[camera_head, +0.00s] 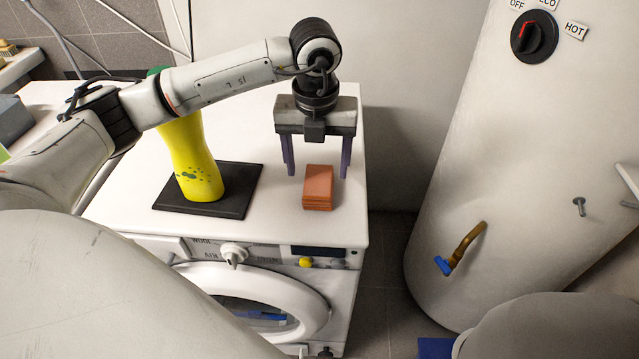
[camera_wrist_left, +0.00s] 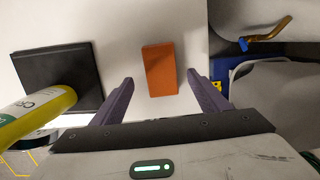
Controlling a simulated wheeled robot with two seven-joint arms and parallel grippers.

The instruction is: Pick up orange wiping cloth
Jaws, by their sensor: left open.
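The orange wiping cloth (camera_head: 318,187) is a small folded stack lying flat on top of the white washing machine (camera_head: 270,215), near its right front part. It also shows in the left wrist view (camera_wrist_left: 159,69), ahead of the fingers and between their lines. My left gripper (camera_head: 317,172) points down above and just behind the cloth, with its two purple fingers apart. In the left wrist view the open fingers (camera_wrist_left: 165,95) stand on either side, with nothing between the tips. My right gripper is not in view.
A large white boiler (camera_head: 520,170) with a brass tap (camera_head: 467,245) stands to the right. The washing machine top around the cloth is clear.

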